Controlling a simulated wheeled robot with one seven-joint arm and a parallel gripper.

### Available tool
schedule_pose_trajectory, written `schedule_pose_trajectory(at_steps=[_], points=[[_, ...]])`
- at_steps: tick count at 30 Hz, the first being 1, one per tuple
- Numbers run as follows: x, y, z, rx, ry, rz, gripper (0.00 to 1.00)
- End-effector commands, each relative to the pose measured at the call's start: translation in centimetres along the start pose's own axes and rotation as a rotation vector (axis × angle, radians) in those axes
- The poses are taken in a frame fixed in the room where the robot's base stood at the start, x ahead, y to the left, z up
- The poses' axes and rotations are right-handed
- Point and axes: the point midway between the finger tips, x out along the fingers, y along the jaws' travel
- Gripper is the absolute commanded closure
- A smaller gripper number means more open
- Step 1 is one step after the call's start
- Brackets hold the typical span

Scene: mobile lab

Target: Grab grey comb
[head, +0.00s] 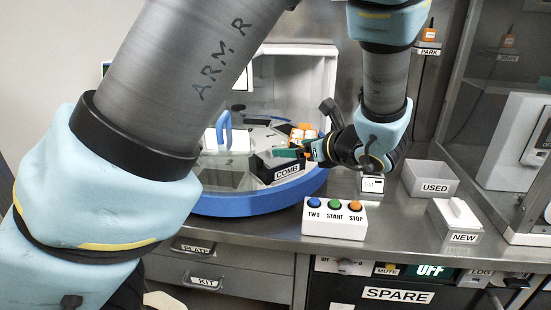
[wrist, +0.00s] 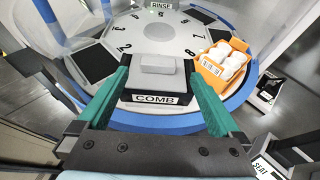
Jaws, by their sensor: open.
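The grey comb (wrist: 157,64) shows in the wrist view as a block with a raised grip. It sits in or on a black holder (wrist: 154,90) labelled COMB, at the front of the round numbered deck. The holder also shows in the head view (head: 287,173), where I cannot make out the comb behind my gripper. My gripper (wrist: 157,75) is open, its green fingers to the left and right of the comb with gaps between. In the head view my gripper (head: 297,149) reaches in from the right, just above the holder.
An orange rack with white pieces (wrist: 224,61) stands close to the right finger. A blue rim (head: 240,208) circles the deck. A button box (head: 334,219), a USED bin (head: 430,179) and a NEW box (head: 455,218) stand on the counter. A glass cover rises behind the deck.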

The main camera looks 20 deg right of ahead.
Motion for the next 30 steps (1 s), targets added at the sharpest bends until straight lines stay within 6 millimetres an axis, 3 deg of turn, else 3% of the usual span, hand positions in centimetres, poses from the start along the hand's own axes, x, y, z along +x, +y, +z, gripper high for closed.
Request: schedule_pose_trajectory(at_steps=[8, 15, 24, 30], points=[[2.3, 0.2, 0.1, 0.002, -0.001, 0.003, 0.0], [5.7, 0.3, 0.0, 0.001, 0.0, 0.003, 0.0], [6.3, 0.2, -0.1, -0.001, 0.001, 0.0, 0.0], [6.3, 0.2, -0.1, -0.001, 0.001, 0.0, 0.2]])
